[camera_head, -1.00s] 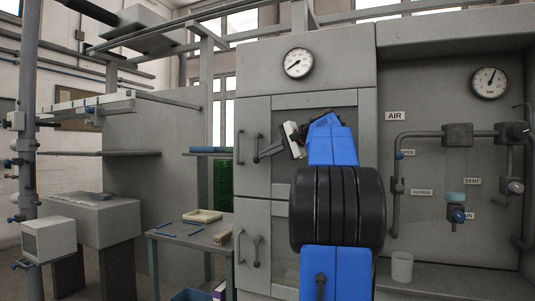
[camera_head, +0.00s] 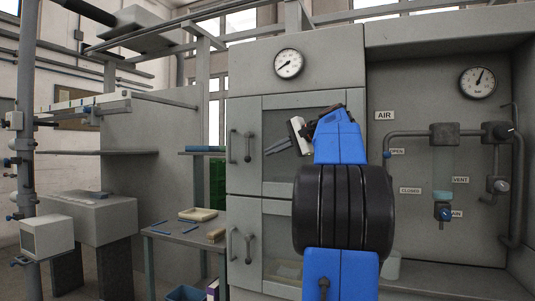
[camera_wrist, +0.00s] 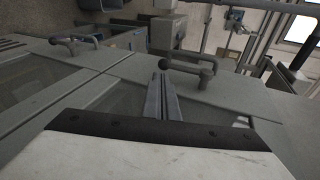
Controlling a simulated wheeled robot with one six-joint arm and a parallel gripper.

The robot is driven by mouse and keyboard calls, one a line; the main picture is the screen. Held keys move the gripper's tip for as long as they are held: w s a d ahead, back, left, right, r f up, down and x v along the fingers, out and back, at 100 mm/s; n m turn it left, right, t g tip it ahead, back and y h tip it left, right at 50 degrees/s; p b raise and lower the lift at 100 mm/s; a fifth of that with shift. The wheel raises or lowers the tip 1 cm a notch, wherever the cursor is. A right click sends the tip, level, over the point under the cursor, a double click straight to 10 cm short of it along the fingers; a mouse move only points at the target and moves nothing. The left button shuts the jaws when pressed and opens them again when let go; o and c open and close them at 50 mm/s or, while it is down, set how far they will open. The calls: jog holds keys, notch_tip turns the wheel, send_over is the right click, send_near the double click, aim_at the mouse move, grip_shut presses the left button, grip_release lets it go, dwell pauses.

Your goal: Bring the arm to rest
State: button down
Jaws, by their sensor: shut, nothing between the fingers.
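My gripper (camera_head: 278,148) is at the end of my blue and black arm, in front of the grey cabinet (camera_head: 312,53). Its fingers point left and a little down, towards the upper cabinet door's handles (camera_head: 240,146). In the wrist view my gripper's fingers (camera_wrist: 161,82) lie together, shut and empty. A door handle (camera_wrist: 190,67) shows just beyond the fingertips there; I cannot tell the exact gap. The arm is raised and bent, and it hides part of the cabinet doors.
At right is a panel with pipes, valves (camera_head: 444,211) and a gauge (camera_head: 478,82). At left, a low table (camera_head: 183,232) carries a shallow tray (camera_head: 198,214) and blue rods. A grey post (camera_head: 26,120) stands at far left. The cabinet front is close behind my gripper.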

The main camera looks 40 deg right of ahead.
jog(key=v, duration=0.6)
jog(key=shift+s+f, duration=0.15)
jog(key=shift+s, duration=0.2)
jog(key=shift+d, duration=0.1)
jog(key=s+a+f+n+g, duration=0.1)
jog(key=a+f+n+g, duration=0.2)
jog(key=a+f, duration=1)
jog(key=s+a+f+n+g, duration=0.1)
jog(key=a+f+n+g, duration=0.2)
jog(key=a+f, duration=1.05)
jog(key=s+a+f+n+g+h, duration=0.1)
jog(key=s+a+f+n, duration=0.4)
jog(key=s+f, duration=0.5)
jog(key=s+a+f+n+g+h, duration=0.1)
jog(key=s+a+f+n, duration=0.4)
jog(key=s+a+f, duration=0.5)
notch_tip(320, 180, down, 3)
jog(key=shift+f+g+h, duration=0.2)
jog(key=shift+g+h, duration=0.1)
jog(key=shift+h, duration=0.1)
